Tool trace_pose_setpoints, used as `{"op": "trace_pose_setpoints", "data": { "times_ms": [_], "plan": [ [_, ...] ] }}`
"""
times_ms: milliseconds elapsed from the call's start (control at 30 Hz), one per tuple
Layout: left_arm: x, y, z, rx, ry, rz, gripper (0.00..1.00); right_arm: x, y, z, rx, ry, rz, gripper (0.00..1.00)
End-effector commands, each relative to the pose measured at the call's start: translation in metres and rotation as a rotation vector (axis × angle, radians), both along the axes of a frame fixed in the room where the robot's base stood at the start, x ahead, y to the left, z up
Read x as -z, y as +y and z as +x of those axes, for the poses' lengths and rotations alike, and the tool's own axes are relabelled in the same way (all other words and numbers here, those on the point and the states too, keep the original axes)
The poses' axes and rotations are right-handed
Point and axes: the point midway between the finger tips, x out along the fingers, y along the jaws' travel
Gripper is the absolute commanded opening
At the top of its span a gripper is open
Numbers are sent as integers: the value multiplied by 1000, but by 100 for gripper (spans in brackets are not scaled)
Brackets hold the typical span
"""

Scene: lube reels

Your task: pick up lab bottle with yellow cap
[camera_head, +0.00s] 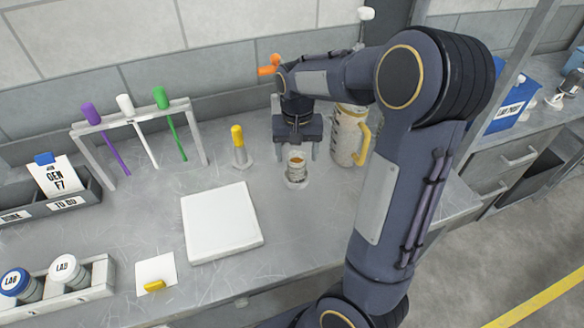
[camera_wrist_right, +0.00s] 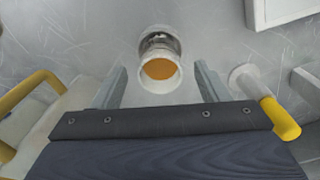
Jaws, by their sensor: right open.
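A small bottle (camera_head: 297,168) with a white-rimmed, orange-yellow top stands upright on the grey bench. It looks like the lab bottle with the yellow cap. In the right wrist view the bottle (camera_wrist_right: 160,66) shows from above, between the two fingers. My right gripper (camera_head: 296,148) is open, just behind and above the bottle in the head view. In the right wrist view my right gripper (camera_wrist_right: 161,78) has a finger on each side, with a gap to the bottle. Whether the fingers are down at bottle height I cannot tell. My left gripper is not in view.
A jug (camera_head: 347,135) with a yellow handle stands close right of the gripper. A yellow-topped stick on a round base (camera_head: 240,148) stands to the left. A white slab (camera_head: 221,221) lies in front. A rack (camera_head: 135,118) and LAB-lidded containers (camera_head: 65,270) are further left.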

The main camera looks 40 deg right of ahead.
Motion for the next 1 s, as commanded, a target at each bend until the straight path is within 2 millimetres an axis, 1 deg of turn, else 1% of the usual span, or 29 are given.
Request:
{"op": "trace_pose_setpoints", "data": {
  "times_ms": [100,233,333,533,567,900,933,1000],
  "plan": [
    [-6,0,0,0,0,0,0,18,-2,3,0,6,0,67],
    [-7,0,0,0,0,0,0,35,-2,3,0,4,0,67],
    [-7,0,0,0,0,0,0,40,-2,3,0,1,1,67],
    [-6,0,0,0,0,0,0,41,-2,3,0,-1,1,67],
    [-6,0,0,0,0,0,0,41,-2,3,-1,-1,1,65],
    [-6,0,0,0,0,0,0,40,-2,3,-1,-1,1,20],
    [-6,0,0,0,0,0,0,40,-2,3,-1,-1,1,17],
    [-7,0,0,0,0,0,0,40,-2,4,-1,-1,1,17]
  ]
}}
